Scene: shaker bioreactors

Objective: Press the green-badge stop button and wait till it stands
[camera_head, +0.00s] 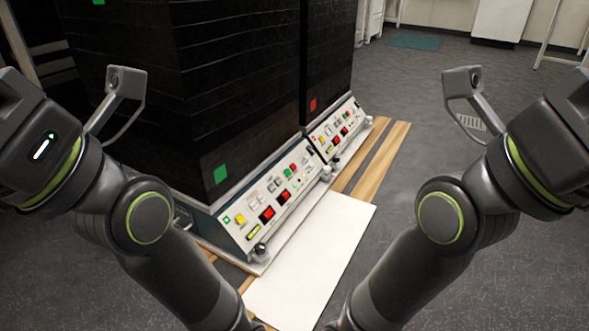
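The near black shaker cabinet carries a green badge (220,173) low on its front. Below it is a sloped control panel (240,238) with a small green light, a yellow button, red displays (267,215) and a black knob (260,249). Small green and red buttons (293,168) sit toward the panel's far end. Labels are too small to read, so I cannot tell which is the stop button. Whether the shaker moves cannot be told. My two arms flank the view, apart from the panel. Neither gripper's fingertips show.
A second black cabinet with a red badge (312,105) and a similar panel (335,125) stands behind. A white sheet or board (315,255) lies in front of the near panel, over wooden strips (385,160). Grey floor (420,120) is clear at right.

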